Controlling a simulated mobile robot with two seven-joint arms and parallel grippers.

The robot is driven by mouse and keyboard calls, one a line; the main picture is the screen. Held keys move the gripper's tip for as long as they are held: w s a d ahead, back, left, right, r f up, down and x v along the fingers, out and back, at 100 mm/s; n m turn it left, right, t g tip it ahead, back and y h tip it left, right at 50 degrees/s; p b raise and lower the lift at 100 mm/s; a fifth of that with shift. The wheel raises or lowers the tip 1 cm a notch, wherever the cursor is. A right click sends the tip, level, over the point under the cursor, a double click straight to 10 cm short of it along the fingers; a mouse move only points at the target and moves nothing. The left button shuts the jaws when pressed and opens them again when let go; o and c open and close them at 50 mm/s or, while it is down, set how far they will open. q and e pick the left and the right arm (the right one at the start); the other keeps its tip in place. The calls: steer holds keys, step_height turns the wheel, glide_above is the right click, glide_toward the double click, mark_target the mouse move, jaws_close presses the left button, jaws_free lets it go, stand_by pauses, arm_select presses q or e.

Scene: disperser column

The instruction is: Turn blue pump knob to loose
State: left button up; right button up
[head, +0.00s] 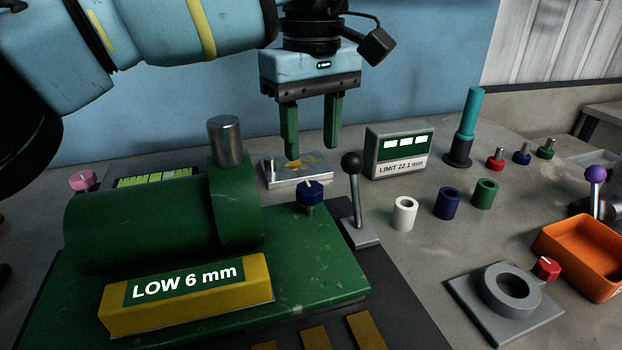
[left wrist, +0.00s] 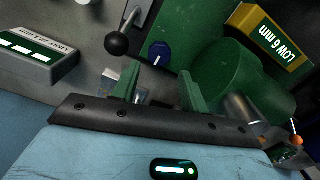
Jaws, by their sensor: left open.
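The blue pump knob (head: 311,193) stands on a short stem on the green pump base, right of the green cylinder. It has a pale pointer mark on top. It also shows in the left wrist view (left wrist: 159,53), beyond the fingertips. My left gripper (head: 311,153) points down with its two green fingers apart and nothing between them. In the head view it hangs above and behind the knob, over a small metal plate, not touching the knob. In the left wrist view the left gripper (left wrist: 158,82) is also open. My right gripper is not in view.
A black-ball lever (head: 352,185) stands close right of the knob. A metal post (head: 225,140) rises from the green pump (head: 140,225) at left. A grey display box (head: 399,152) stands behind right. Coloured rings, small knobs and an orange tray (head: 582,255) occupy the right side.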

mark_target(311, 188)
arm_select(q)
step_height(311, 188, down, 6)
steer(key=shift+f+b, duration=0.1)
steer(key=shift+b, duration=0.35)
steer(key=shift+f, duration=0.6)
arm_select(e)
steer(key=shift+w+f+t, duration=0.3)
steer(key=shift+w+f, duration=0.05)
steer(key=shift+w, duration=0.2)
arm_select(q)
steer(key=shift+c, duration=0.4)
